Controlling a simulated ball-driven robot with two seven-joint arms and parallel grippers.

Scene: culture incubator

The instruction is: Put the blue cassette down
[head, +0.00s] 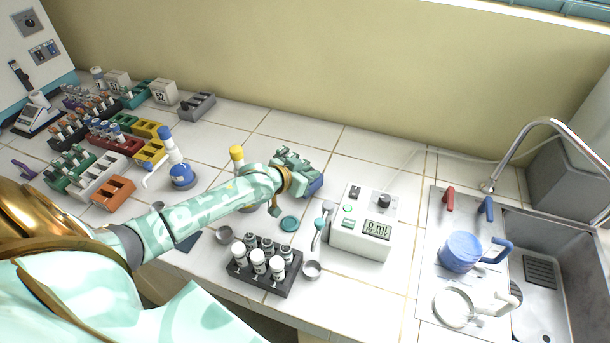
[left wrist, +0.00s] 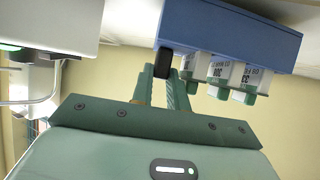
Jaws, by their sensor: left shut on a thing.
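The blue cassette (head: 315,186) shows only as a small blue part beside my left gripper (head: 297,170) in the head view; the gripper hides the rest. In the left wrist view the blue cassette (left wrist: 240,30) fills the upper right, with several white-labelled vials (left wrist: 225,72) sticking out of it. My left gripper (left wrist: 165,78) is shut on the cassette at its near end. In the head view the gripper is left of the white pump box. Whether the cassette touches the counter cannot be told. My right gripper is not in view.
The white pump box (head: 361,226) stands to the right of my left gripper. Coloured racks crowd the left. Bare tiles lie behind the gripper, along the wall.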

